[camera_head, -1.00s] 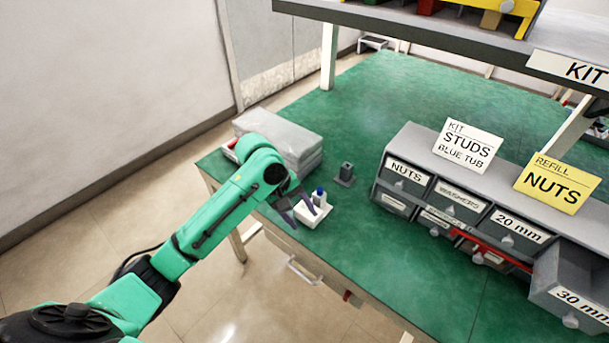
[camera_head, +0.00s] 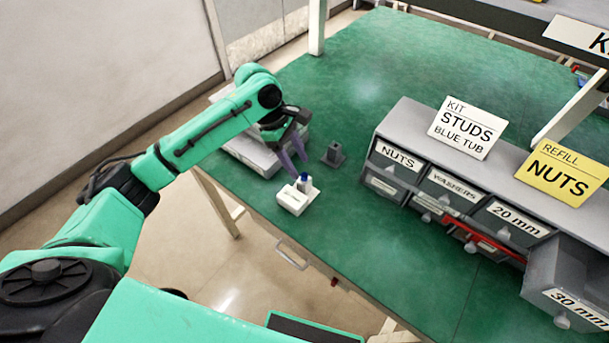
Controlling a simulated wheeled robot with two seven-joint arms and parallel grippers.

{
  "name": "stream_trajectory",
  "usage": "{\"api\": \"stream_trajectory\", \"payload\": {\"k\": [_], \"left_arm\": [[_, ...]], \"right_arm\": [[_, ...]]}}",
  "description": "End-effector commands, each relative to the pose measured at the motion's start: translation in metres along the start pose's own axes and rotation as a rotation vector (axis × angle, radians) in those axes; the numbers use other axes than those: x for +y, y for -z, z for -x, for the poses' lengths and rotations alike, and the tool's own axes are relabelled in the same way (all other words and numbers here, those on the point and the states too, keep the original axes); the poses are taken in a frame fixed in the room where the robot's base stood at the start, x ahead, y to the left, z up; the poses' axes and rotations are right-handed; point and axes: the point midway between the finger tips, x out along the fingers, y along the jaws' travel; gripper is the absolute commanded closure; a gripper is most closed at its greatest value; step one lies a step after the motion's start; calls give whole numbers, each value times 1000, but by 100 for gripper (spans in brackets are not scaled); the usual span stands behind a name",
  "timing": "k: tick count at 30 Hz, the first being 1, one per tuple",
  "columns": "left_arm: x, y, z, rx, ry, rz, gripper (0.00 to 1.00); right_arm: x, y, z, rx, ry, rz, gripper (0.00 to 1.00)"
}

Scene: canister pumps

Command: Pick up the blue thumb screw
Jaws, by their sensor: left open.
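The blue thumb screw (camera_head: 305,177) shows as a small blue top on a white block-shaped holder (camera_head: 293,200) near the table's left front edge. My left gripper (camera_head: 298,172) is open, its two purple-grey fingers pointing down at the blue top from above and behind. The fingertips are very close to the blue top; I cannot tell whether they touch it or stand around it. The lower part of the screw is hidden. My right gripper is not in view.
A grey drawer cabinet (camera_head: 395,130) with labelled drawers stands to the right, one 30 mm drawer (camera_head: 565,290) pulled out. A small dark grey fixture (camera_head: 334,154) stands behind the holder. A grey stack (camera_head: 250,152) lies behind my left arm. The green table (camera_head: 370,235) is clear in front.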

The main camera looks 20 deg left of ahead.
Motion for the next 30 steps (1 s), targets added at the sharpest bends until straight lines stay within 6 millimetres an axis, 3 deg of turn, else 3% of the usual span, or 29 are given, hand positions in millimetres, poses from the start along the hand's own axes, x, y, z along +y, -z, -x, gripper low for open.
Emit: {"api": "stream_trajectory", "payload": {"k": [5,11,12,16,17,30], "left_arm": [[2,1,-31,0,2,0,41],[2,1,-35,1,-1,-1,41],[2,1,-35,1,-1,-1,45],[2,1,-35,1,-1,-1,94],[2,1,-35,1,-1,-1,100],[3,-2,-26,0,-2,-1,100]], "right_arm": [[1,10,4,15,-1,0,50],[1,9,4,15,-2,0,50],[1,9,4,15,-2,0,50],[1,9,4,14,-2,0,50],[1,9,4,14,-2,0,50],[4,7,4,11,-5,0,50]]}}
